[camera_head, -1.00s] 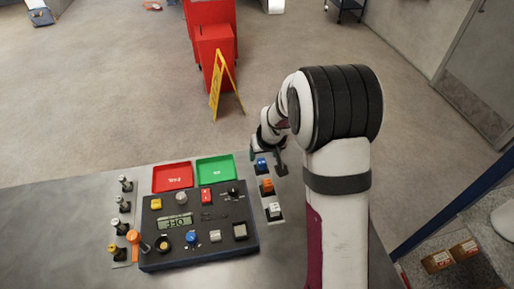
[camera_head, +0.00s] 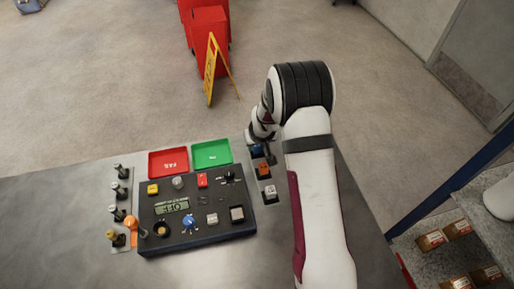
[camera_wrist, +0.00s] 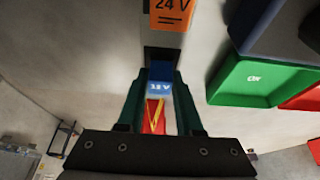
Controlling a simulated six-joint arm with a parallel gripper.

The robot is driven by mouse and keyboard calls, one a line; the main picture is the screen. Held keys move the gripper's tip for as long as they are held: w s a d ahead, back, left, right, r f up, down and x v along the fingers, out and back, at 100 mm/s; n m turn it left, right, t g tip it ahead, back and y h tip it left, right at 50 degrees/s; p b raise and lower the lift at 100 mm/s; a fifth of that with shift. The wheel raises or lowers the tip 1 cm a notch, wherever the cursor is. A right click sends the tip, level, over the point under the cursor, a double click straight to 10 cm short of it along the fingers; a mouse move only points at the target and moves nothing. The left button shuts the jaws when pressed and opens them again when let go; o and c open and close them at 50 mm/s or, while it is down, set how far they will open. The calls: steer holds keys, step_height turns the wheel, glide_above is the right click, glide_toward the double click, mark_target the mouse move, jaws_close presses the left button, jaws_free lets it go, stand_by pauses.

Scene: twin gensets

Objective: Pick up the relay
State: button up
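The task does not say which relay; a row of them stands right of the control panel. A blue relay marked 12 V (camera_wrist: 160,86) is between my two gripper fingers (camera_wrist: 161,92) in the wrist view, with a finger close on each side; I cannot tell whether they touch it. In the head view my gripper (camera_head: 261,150) is low over this blue relay (camera_head: 257,151), which it partly covers. An orange relay (camera_head: 264,171) marked 24 V (camera_wrist: 170,11) sits beside it, and a white relay (camera_head: 271,191) is nearest the front.
The dark control panel (camera_head: 205,240), with knobs, buttons and a display, lies left of the relays. A red tray (camera_head: 168,163) and a green tray (camera_head: 212,154) are behind it. Several plugs stand at the left. Bare table (camera_head: 60,215) is free further left.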

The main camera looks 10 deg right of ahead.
jaws_close()
